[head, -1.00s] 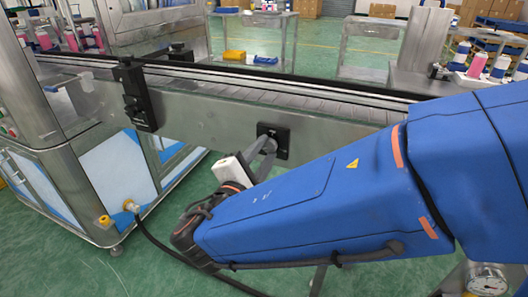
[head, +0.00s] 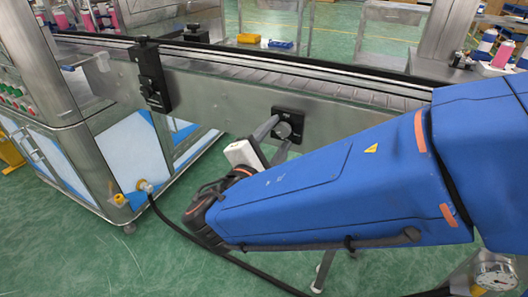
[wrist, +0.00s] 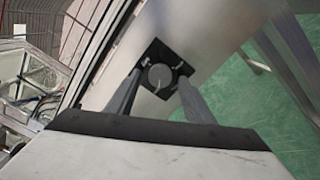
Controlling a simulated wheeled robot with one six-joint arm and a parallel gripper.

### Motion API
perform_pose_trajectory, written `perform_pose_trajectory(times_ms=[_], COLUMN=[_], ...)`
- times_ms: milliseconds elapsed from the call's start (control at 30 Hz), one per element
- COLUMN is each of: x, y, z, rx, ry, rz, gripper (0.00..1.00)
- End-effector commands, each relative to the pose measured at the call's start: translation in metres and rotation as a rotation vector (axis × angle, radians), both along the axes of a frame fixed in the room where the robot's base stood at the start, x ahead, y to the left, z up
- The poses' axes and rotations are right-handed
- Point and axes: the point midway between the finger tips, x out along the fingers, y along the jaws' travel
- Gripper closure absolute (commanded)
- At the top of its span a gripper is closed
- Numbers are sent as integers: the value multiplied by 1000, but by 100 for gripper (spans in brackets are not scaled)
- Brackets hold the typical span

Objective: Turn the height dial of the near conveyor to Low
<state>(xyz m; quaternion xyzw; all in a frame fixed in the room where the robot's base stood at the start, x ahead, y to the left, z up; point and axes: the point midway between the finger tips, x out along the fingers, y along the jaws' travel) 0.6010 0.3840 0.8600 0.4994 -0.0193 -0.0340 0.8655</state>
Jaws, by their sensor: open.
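The height dial (head: 283,130) is a round grey knob on a black square plate (head: 301,119) on the near side of the conveyor (head: 225,103). In the wrist view the dial (wrist: 160,76) has a light pointer line, and its plate (wrist: 153,53) has small markings too small to read. My gripper (head: 278,139) is at the dial, its two grey fingers on either side of it. In the wrist view the fingers of my gripper (wrist: 157,88) are apart with the dial between them. I cannot tell whether they touch it.
A black clamp bracket (head: 151,76) stands on the conveyor side, left of the dial. A steel machine cabinet (head: 82,120) is at the left. A black cable (head: 176,229) runs across the green floor. Tables with a yellow bin (head: 249,38) and bottles stand behind.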

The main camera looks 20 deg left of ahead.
Motion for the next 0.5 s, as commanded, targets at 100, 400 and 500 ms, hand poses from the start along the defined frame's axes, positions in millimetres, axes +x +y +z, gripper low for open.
perform_pose_trajectory(times_ms=[100, 400, 500], x=[-11, -57, -73], y=[1, 5, 7], z=[0, 0, 0], rx=[0, 0, 0], ry=[0, 0, 0], rz=[1, 4, 4], gripper=[52, 52, 52])
